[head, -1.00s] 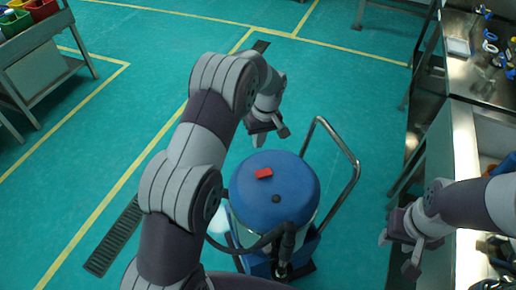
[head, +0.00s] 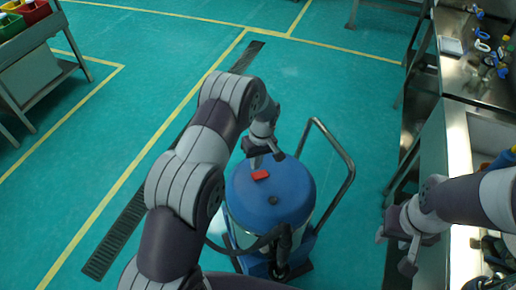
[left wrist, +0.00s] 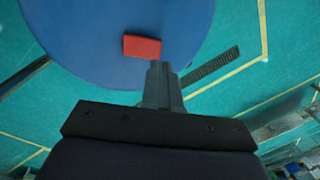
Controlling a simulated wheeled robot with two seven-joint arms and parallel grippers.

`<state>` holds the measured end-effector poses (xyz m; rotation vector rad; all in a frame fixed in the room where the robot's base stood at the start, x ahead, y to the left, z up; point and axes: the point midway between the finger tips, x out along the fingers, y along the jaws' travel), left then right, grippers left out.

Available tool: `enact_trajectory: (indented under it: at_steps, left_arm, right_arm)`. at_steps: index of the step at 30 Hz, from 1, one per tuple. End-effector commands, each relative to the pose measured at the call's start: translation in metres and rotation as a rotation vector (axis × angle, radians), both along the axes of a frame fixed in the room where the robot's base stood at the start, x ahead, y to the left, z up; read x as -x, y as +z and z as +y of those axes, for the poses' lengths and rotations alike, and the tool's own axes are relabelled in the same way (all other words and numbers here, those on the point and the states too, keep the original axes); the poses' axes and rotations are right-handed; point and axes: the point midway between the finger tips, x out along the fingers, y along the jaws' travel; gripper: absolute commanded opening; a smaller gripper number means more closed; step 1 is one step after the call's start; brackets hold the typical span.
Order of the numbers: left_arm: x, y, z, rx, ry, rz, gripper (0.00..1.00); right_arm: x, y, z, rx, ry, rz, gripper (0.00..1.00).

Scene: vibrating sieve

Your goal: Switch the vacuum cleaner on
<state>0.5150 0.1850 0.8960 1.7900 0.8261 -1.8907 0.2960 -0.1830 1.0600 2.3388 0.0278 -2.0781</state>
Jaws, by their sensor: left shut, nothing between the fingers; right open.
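The vacuum cleaner (head: 290,200) stands on the floor in the head view, with a round blue lid and a dark hose at its front. A red switch (head: 260,175) sits on the lid. It also shows in the left wrist view (left wrist: 142,46), just ahead of my fingertips. My left gripper (head: 266,160) is shut and empty, above the far left part of the lid, close to the switch. Its closed fingers show in the left wrist view (left wrist: 160,85); I cannot tell if they touch the lid. My right gripper (head: 396,245) is open and empty at the right, beside the sink bench.
The vacuum's metal push handle (head: 348,170) rises on its right side. A steel bench with a sink (head: 458,140) runs along the right. A rack with coloured bins (head: 30,60) stands at upper left. The green floor between is clear, with a dark drain grate (head: 120,235).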

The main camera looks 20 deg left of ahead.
Motion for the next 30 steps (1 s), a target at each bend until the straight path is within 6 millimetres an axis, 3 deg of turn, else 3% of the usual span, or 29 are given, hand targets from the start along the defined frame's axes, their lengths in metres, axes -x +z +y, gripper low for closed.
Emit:
enact_trajectory:
  at_steps: [9, 30]
  left_arm:
    - [0.004, -0.042, 0.004, 0.000, -0.001, 0.000, 0.00]
    - [0.006, -0.053, 0.006, 0.049, -0.002, -0.039, 0.00]
  right_arm:
    - [0.000, 0.014, 0.000, 0.000, 0.000, 0.000, 0.43]
    - [0.000, 0.011, 0.000, 0.000, 0.000, 0.000, 0.43]
